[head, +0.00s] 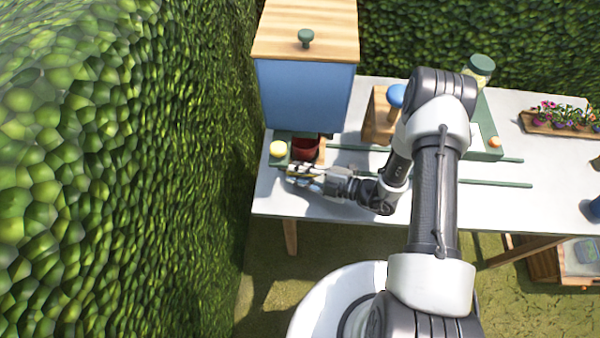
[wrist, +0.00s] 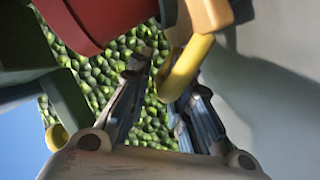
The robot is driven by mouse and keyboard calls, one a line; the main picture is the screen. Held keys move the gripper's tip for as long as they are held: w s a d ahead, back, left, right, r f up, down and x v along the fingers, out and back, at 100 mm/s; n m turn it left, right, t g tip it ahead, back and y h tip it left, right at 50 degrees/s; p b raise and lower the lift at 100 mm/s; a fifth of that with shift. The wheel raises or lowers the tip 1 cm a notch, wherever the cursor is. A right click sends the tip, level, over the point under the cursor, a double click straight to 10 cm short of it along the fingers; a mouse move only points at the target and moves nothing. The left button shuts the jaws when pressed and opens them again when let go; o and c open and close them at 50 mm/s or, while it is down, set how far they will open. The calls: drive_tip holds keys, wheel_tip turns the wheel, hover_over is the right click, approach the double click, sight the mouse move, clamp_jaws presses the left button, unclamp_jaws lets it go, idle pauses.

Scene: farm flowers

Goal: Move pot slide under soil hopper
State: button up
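The soil hopper (head: 305,92) is a blue box with a wooden lid at the left end of the table. A red pot (head: 305,148) stands at its foot, partly under its front edge; the pot also fills the top of the wrist view (wrist: 90,18). The pot slide's wooden edge (head: 321,152) shows beside the pot. A yellow handle (wrist: 187,66) extends from a wooden part in the wrist view. My gripper (head: 292,174) is in front of the pot. Its fingers (wrist: 165,90) are apart, with the handle between them and a gap on the left. Contact is unclear.
Green rails (head: 430,180) run right along the white table (head: 380,215). A yellow knob (head: 278,149) sits left of the pot, near the hedge (head: 120,170). A wooden stand (head: 378,120) with a blue top and a flower tray (head: 550,125) are farther right.

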drive_tip(key=shift+o, duration=1.2)
drive_tip(key=shift+w+a, duration=0.1)
drive_tip(key=shift+a, duration=0.15)
drive_tip(key=v, duration=1.2)
